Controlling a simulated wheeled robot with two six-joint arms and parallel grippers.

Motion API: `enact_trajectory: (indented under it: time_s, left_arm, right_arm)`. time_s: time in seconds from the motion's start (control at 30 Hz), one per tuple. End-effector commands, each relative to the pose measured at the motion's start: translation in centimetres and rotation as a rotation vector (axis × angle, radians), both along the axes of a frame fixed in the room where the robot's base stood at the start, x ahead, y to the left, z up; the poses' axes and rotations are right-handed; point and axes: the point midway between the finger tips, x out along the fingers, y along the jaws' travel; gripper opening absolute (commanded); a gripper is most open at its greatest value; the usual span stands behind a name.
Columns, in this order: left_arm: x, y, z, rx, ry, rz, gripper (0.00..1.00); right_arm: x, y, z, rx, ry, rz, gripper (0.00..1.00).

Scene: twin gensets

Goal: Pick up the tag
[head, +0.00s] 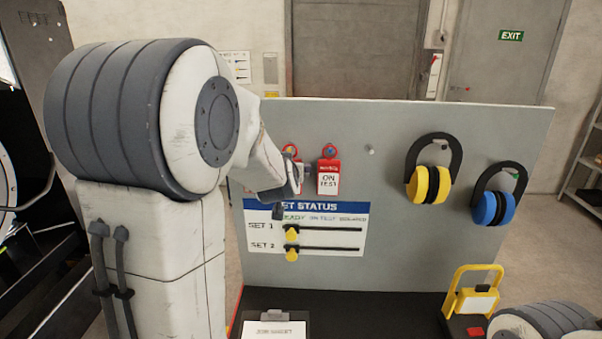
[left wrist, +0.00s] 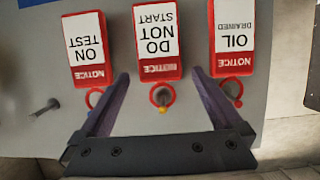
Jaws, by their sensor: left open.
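Three red and white notice tags hang from pegs on the grey board. They appear upside down in the left wrist view: ON TEST (left wrist: 86,45) at left, DO NOT START (left wrist: 157,40) in the middle, OIL DRAINED (left wrist: 233,38) at right. Each has a red ring around its peg. My left gripper (left wrist: 160,74) is open and empty, its fingers on either side of the middle tag's ring end. In the head view the ON TEST tag (head: 329,181) hangs just right of my left gripper (head: 297,178), which hides most of the others. My right gripper is out of view.
A bare peg (head: 369,149) is right of the tags. Yellow earmuffs (head: 431,184) and blue earmuffs (head: 494,208) hang further right. A SET STATUS panel (head: 305,230) with yellow sliders is below. A yellow-framed stand (head: 473,295) and a clipboard (head: 275,328) are at the bottom.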

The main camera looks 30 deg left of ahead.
Motion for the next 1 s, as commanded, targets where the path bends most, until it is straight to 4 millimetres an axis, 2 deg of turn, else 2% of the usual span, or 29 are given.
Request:
enact_trajectory:
  time_s: [0.03,0.2,0.43,0.47,0.5,0.63,0.67,1.0]
  left_arm:
    - [0.6,0.3,0.0,0.000,0.003,0.001,1.00]
    - [1.6,0.8,-0.5,0.000,0.000,0.001,1.00]
    - [1.7,0.9,-0.7,0.000,-0.001,0.001,1.00]
    - [1.7,0.9,-0.7,0.000,-0.001,0.001,0.92]
    - [1.7,0.9,-0.7,0.000,-0.001,0.001,0.77]
    - [1.7,0.9,-0.6,0.001,-0.001,0.001,0.27]
    - [1.7,0.9,-0.6,0.000,0.000,0.001,0.20]
    - [1.7,0.9,-0.5,0.001,-0.001,0.001,0.20]
  right_arm:
    - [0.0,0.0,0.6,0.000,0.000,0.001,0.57]
    - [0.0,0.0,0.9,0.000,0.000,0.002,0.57]
    - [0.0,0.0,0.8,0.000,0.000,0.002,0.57]
    - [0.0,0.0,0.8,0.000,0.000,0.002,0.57]
    - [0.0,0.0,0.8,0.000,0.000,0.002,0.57]
    - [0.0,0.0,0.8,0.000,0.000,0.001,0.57]
    - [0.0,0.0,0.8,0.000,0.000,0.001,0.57]
    - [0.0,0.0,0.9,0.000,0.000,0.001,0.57]
